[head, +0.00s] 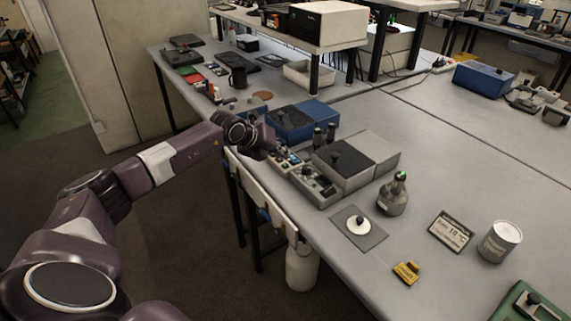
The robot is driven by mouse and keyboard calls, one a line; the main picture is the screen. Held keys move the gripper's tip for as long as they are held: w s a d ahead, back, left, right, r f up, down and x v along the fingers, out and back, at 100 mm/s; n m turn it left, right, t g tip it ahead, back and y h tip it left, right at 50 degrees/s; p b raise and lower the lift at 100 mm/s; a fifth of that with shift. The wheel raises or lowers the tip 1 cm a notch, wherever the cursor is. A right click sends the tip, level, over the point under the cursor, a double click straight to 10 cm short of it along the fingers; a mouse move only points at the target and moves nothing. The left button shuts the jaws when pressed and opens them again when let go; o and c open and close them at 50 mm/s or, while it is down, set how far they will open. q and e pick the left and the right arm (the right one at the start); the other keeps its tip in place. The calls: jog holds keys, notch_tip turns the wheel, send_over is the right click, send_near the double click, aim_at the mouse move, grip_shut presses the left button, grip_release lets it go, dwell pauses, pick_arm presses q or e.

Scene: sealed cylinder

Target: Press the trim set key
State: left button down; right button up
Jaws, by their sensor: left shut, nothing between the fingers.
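My left arm reaches in from the left, and its dark left gripper (268,150) is at the bench's front edge, shut and empty. Just beyond its fingertips is a small panel of keys (287,158) with pale and coloured tops. The gripper partly hides this panel. I cannot read any label there, so I cannot tell which key is the trim set key or whether the fingertips touch one. A grey control box (315,185) with knobs stands right of the panel. My right gripper is not in view.
A blue box (318,117) stands behind the gripper, and a large grey box (362,158) with a black knob stands to the right. A dark flask (393,196), a sign (451,232) and a can (499,241) stand nearer.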

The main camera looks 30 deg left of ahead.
aim_at(284, 166)
pick_arm(q)
notch_tip(284, 166, up, 4)
jog(key=shift+r+p, duration=0.1)
jog(key=shift+p, duration=1)
